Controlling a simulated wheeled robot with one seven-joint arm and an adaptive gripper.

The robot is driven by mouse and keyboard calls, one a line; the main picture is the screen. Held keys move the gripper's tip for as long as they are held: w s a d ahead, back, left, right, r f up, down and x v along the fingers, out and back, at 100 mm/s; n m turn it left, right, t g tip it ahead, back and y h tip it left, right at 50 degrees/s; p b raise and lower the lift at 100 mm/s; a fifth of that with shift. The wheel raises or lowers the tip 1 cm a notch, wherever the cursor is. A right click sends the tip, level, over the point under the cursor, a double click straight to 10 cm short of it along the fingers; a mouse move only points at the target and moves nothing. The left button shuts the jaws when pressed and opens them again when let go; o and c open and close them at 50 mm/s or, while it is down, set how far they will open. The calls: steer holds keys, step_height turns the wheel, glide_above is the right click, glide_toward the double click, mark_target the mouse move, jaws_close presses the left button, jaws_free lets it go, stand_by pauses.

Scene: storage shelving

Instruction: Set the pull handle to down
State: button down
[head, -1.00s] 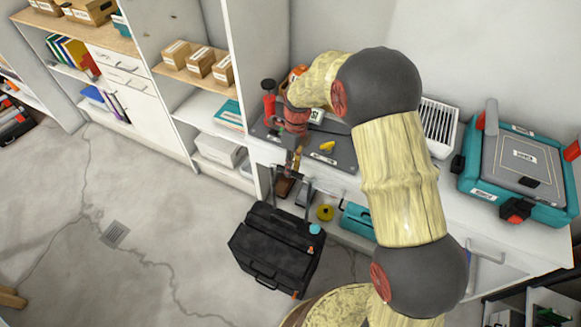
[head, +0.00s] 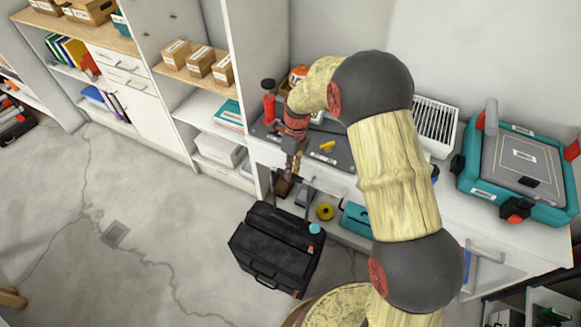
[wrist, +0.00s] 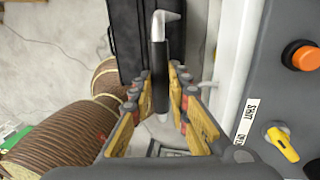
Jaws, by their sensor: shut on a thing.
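The pull handle (wrist: 160,52) shows in the wrist view as a black grip with bent silver ends, beside a black case (wrist: 127,40). My gripper (wrist: 160,82) is shut on the black grip, with a yellow-padded finger on each side. In the head view my gripper (head: 291,168) points down at the bench's front edge, just above and behind the black case (head: 275,250) on the floor. My gripper and wrist hide much of the handle there, so its exact height is hard to tell.
The bench holds a grey panel (head: 332,153) with a yellow knob (wrist: 281,145) and an orange button (wrist: 303,57). A teal case (head: 520,175) stands on its right. A yellow roll (head: 325,212) lies under the bench. The floor to the left is clear.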

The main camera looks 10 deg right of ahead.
step_height(320, 180, down, 26)
steer(key=b, duration=0.3)
steer(key=c, duration=2)
jaws_free()
steer(key=shift+f, duration=0.1)
steer(key=shift+c, duration=0.2)
steer(key=o, duration=0.4)
steer(key=shift+c, duration=0.2)
step_height(320, 180, up, 12)
steer(key=w+d, duration=0.1)
steer(key=w, duration=0.1)
steer(key=shift+d, duration=0.15)
